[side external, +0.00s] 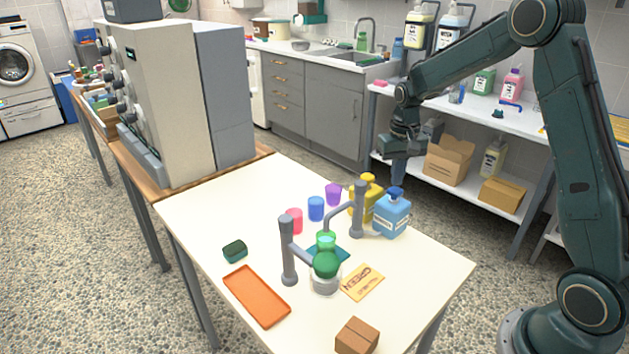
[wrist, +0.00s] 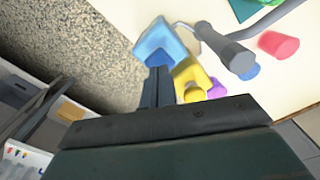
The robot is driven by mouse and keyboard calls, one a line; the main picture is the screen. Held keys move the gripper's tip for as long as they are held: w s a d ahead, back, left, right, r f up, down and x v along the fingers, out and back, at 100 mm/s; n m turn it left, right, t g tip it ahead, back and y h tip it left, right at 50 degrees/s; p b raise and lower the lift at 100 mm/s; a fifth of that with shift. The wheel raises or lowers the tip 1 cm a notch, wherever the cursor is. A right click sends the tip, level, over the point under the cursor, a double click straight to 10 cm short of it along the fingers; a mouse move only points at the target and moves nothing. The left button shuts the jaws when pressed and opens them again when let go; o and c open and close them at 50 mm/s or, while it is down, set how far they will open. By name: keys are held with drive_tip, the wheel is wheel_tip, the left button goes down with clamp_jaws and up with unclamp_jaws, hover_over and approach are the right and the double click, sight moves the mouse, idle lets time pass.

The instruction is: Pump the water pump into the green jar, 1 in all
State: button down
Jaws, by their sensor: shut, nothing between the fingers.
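A blue pump bottle (side external: 391,217) with a pale label stands on the white table beside a yellow pump bottle (side external: 371,205); the label is too small to read. The green jar (side external: 326,262) is a round vessel among the grey posts, near a card (side external: 362,282). My gripper (side external: 403,148) is in the air above and behind the bottles. In the wrist view my gripper (wrist: 158,72) is shut and empty, its fingertips lined up with the blue bottle (wrist: 160,42), whether touching is not clear. The yellow bottle (wrist: 190,76) is just right of them.
Grey posts (side external: 288,255) with side arms stand near the jar. Pink (side external: 294,221), blue (side external: 316,209) and purple (side external: 333,194) cups stand behind. An orange tray (side external: 257,296), a green sponge (side external: 235,251) and a brown box (side external: 357,337) lie toward the front. The table's left part is clear.

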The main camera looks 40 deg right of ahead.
idle(0.3)
drive_tip(key=shift+r, duration=3)
drive_tip(key=s+a+r+n+t, duration=0.3)
drive_tip(key=s+a+r, duration=0.8)
drive_tip(key=s+a+n+t, duration=0.1)
drive_tip(key=s+a, duration=0.1)
drive_tip(key=s, duration=0.5)
drive_tip(key=s+a+n+t, duration=0.1)
drive_tip(key=s+a+n, duration=0.1)
drive_tip(key=s, duration=0.5)
drive_tip(key=shift+s+a+f+t, duration=0.25)
drive_tip(key=shift+s+a+t, duration=0.1)
drive_tip(key=shift+a, duration=0.4)
drive_tip(key=c, duration=2.1)
unclamp_jaws()
